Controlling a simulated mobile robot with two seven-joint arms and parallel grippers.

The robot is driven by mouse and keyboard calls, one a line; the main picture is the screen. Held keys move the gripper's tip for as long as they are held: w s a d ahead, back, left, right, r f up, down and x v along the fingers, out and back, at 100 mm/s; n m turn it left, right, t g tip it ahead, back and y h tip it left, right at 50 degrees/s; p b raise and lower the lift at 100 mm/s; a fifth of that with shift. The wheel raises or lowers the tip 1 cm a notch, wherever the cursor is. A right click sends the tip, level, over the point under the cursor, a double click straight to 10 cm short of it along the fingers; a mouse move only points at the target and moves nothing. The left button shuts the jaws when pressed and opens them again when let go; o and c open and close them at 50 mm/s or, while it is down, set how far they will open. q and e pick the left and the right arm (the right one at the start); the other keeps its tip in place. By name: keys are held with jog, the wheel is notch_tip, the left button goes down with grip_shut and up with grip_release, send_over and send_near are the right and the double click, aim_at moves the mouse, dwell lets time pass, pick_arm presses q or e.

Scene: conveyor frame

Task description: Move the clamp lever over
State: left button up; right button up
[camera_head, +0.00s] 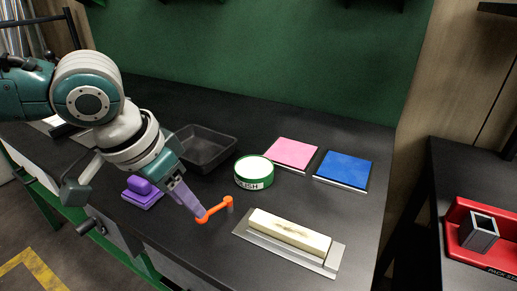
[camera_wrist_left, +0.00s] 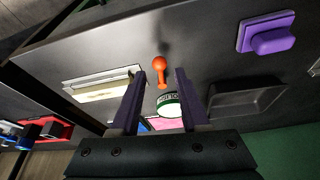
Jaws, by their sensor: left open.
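The orange clamp lever (camera_head: 216,209) is on the black tabletop near its front edge, with a round upright stub at its right end. My left gripper (camera_head: 197,211) reaches down from the left, its purple fingers at the left end of the lever. In the left wrist view the lever (camera_wrist_left: 162,72) appears in the gap between the two open fingers (camera_wrist_left: 161,74), with space on both sides. I cannot tell whether its end is between the fingertips or just beyond them. My right gripper is out of view.
Right of the lever, a cream block (camera_head: 290,231) lies on a grey plate. Behind are a green-and-white round tin (camera_head: 254,173), a black tray (camera_head: 229,152), and pink (camera_head: 292,152) and blue (camera_head: 345,168) pads. A purple block (camera_head: 142,197) sits left of my gripper.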

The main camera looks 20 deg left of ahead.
pick_arm(q)
jog(key=b+x, duration=0.2)
jog(key=shift+f, duration=0.35)
jog(key=shift+w+f, duration=0.15)
jog(key=shift+f, duration=0.1)
jog(key=shift+b+x, duration=0.35)
jog(key=shift+x, duration=0.45)
jog(key=shift+d+r, duration=0.1)
grip_shut()
jog(key=a+m, duration=0.1)
jog(key=m+h, duration=0.1)
jog(key=shift+w+a+m, duration=0.4)
jog(key=shift+w+a+m+g+h, duration=0.2)
jog(key=shift+w+a+m, duration=0.1)
jog(key=shift+m, duration=0.3)
jog(key=shift+w+a+m+g+h, duration=0.1)
jog(key=shift+w+a+m+h, duration=0.15)
jog(key=shift+m, duration=0.35)
jog(key=shift+w+a+m+g+h, duration=0.25)
jog(key=shift+w+a+m, duration=0.2)
jog(key=shift+m, duration=0.6)
jog(key=shift+w+a+m+g+h, duration=0.1)
jog(key=shift+w+a+m+g, duration=0.3)
jog(key=shift+m, duration=0.65)
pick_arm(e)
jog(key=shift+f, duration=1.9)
